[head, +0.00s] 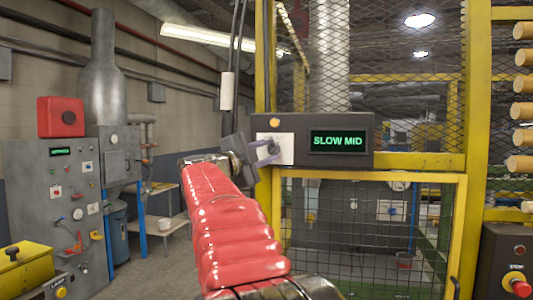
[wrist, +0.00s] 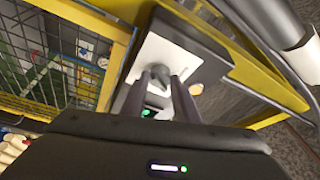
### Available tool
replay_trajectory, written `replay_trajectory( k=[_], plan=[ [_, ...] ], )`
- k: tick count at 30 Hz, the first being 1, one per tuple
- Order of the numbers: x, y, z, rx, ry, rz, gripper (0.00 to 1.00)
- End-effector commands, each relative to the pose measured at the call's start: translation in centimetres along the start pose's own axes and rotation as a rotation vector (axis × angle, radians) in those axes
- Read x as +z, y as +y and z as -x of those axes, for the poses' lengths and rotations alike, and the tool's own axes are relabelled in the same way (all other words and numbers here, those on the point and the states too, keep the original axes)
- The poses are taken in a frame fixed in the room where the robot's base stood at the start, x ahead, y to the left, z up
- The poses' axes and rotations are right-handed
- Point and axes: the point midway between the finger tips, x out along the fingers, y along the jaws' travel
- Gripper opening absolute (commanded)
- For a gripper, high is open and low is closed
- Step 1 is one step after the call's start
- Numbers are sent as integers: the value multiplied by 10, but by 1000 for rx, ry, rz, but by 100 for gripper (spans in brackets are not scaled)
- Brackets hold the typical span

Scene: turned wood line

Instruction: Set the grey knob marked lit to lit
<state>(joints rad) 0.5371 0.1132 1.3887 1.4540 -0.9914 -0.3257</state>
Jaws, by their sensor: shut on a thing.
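A grey knob (wrist: 160,72) sits on a white plate (wrist: 158,50) on the dark control box (head: 313,129). My gripper (wrist: 157,86) is shut on this knob, with one finger on each side. In the head view my gripper (head: 268,153) reaches the white plate at the left end of the box, and its jaws hide most of the knob. No lettering by the knob can be read, so its setting cannot be told. The green display (head: 338,141) on the box reads SLOW MID.
An amber button (head: 275,123) sits just above the knob. A yellow-framed mesh gate (head: 370,220) stands below the box. A white cylinder (head: 227,91) hangs on cables to its left. A grey machine with a red box (head: 61,117) stands far left, and a red stop button (head: 518,285) lower right.

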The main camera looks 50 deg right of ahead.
Motion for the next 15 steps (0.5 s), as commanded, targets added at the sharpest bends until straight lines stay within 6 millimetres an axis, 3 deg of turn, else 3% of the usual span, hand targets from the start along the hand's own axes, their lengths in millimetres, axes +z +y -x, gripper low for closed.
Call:
replay_trajectory(
  k=[5, 6, 13, 15],
  plan=[
    [-3, 5, -2, 10, 10, 2, 5],
    [-2, 5, -2, 10, 10, 2, 30],
    [-1, 3, -1, 6, 5, 2, 46],
    [-1, 2, -1, 5, 4, 2, 46]
  ],
)
